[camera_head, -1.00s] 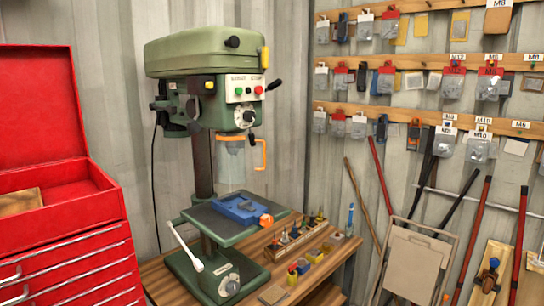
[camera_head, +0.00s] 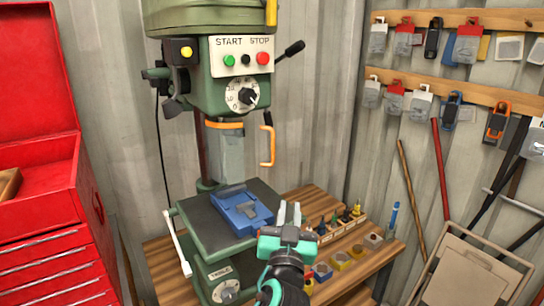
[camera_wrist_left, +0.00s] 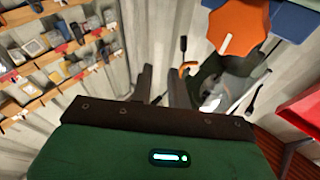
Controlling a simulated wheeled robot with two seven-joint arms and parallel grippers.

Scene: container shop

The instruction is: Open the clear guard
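The clear guard (camera_head: 228,158) hangs below the green drill head, around the spindle area, under an orange collar (camera_head: 225,125). It looks lowered. Its orange handle (camera_head: 268,147) stands upright at the right side of the guard. The handle also shows small beyond the fingers in the wrist view (camera_wrist_left: 188,67). My left gripper (camera_head: 290,209) is below and slightly right of the handle, in front of the drill table, fingers pointing up in the picture. Its two fingers (camera_wrist_left: 162,86) are apart with nothing between them. My right gripper is out of view.
A blue vise (camera_head: 238,208) sits on the drill table; an orange knob (camera_wrist_left: 240,24) looms close in the wrist view. Bits in a wooden rack (camera_head: 340,232) stand on the bench right of the gripper. A red tool chest (camera_head: 45,240) is at left.

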